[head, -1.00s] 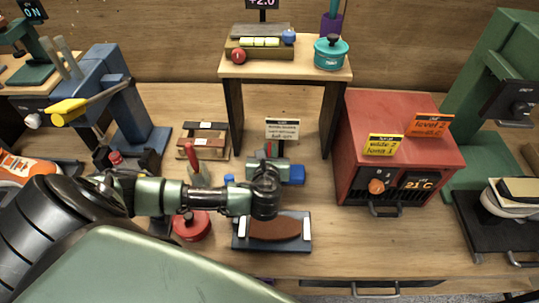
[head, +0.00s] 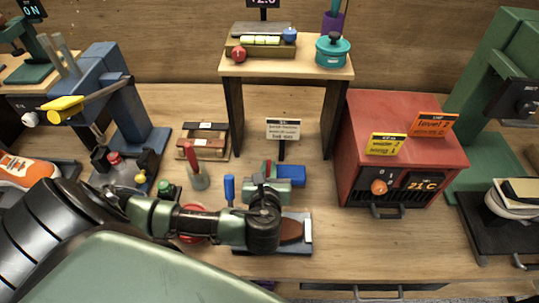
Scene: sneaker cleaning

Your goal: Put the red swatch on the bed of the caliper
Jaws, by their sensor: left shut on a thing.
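My left gripper (head: 268,178) reaches in over the middle of the bench, seen from above and behind, shut with its fingers pointing away from me. A small red patch, which I take to be the red swatch (head: 268,167), shows at the fingertips; the gripper hides the rest. Just right of the fingers is a blue block (head: 292,175) below a printed sign; it may be part of the caliper, but I cannot make out a bed. I cannot tell whether the red patch touches it. My right gripper is not in view.
A dark plate (head: 307,234) with a brown oval piece lies below my gripper, partly covered by it. A red heater box (head: 400,150) stands to the right, a raised wooden shelf (head: 285,72) behind. A red-handled tool (head: 190,155) and blue bottle (head: 229,188) stand left.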

